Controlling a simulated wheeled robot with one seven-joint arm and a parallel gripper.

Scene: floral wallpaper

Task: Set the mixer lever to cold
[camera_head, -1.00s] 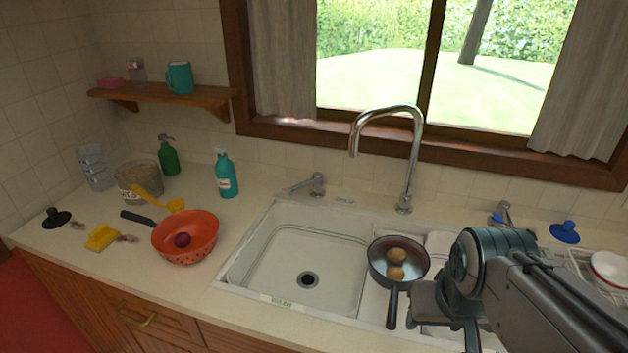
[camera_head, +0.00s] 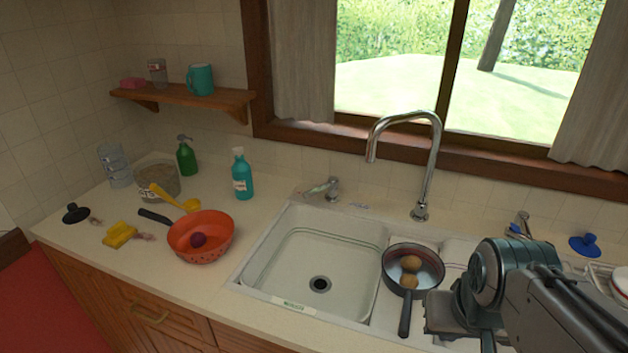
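A chrome gooseneck spout (camera_head: 433,165) rises behind the white sink (camera_head: 255,262). To its left, a small metal lever handle (camera_head: 331,188) stands on the back rim, its arm pointing left. To its right, another small metal handle (camera_head: 521,226) shows a blue patch and is partly behind my arm. I cannot tell for sure which of them is the mixer lever. My gripper (camera_head: 462,325) is at the lower right, over the sink's right part, apart from both handles. Its fingers are not clear enough to show whether they are open or shut.
A pan (camera_head: 414,262) with two brown round items stands in the sink's right part, close to my gripper. A red colander (camera_head: 201,238), a teal bottle (camera_head: 242,174) and a green bottle (camera_head: 186,156) stand on the left counter. A blue plunger-like stopper (camera_head: 585,245) is at the right.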

